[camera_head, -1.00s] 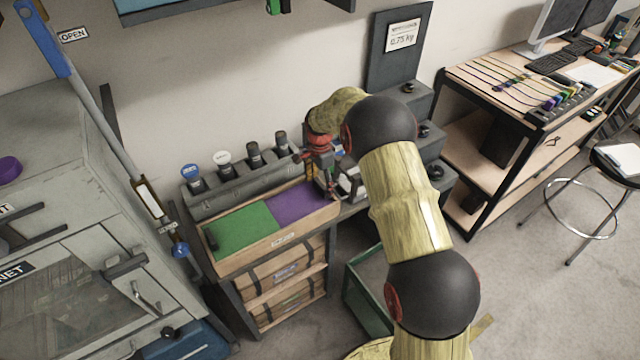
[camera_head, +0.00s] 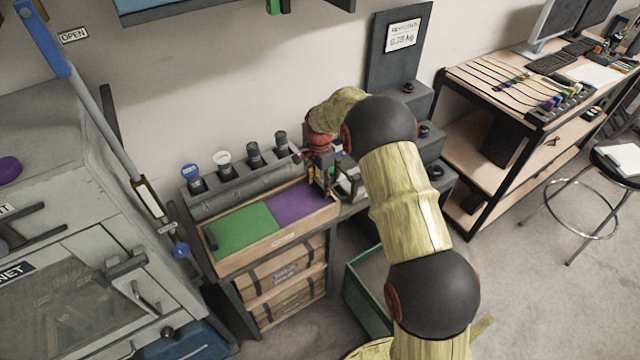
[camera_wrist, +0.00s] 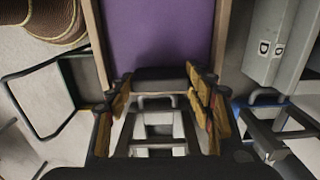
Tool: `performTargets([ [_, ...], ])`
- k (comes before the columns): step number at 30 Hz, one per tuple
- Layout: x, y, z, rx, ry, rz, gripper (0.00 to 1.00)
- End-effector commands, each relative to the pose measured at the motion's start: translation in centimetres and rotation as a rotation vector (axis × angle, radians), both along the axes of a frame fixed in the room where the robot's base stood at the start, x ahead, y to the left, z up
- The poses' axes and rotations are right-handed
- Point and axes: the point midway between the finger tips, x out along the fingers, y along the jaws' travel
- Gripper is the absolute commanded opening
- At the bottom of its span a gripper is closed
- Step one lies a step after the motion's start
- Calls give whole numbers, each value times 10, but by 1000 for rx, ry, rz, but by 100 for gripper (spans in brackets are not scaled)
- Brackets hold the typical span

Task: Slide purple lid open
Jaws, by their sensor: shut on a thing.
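The purple lid (camera_head: 294,204) lies flat in the right half of a wooden box (camera_head: 283,238), beside a green lid (camera_head: 243,231) in the left half. My gripper (camera_head: 328,190) is at the right end of the purple lid, pointing down. In the wrist view the purple lid (camera_wrist: 158,35) runs between the box's wooden side walls. There my gripper (camera_wrist: 160,88) has its fingers on both sides of a dark handle (camera_wrist: 160,74) at the lid's end and is shut on it. The exact finger contact is partly hidden.
A grey rack (camera_head: 240,184) with several knobbed items stands behind the box. A grey cabinet (camera_head: 70,220) is close on the left. A dark scale (camera_head: 398,50) stands behind my arm. A green open bin (camera_head: 365,290) sits on the floor to the right.

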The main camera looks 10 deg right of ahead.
Motion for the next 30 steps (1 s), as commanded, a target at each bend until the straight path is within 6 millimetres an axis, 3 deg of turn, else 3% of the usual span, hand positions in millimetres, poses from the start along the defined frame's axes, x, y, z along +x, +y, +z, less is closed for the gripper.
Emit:
performTargets([
  [6, 0, 3, 0, 0, -1, 1, 7],
  [11, -6, 20, 1, 0, -1, 4, 7],
  [24, -40, 123, 1, 0, -1, 5, 7],
  [30, -50, 156, 1, 0, -1, 3, 7],
])
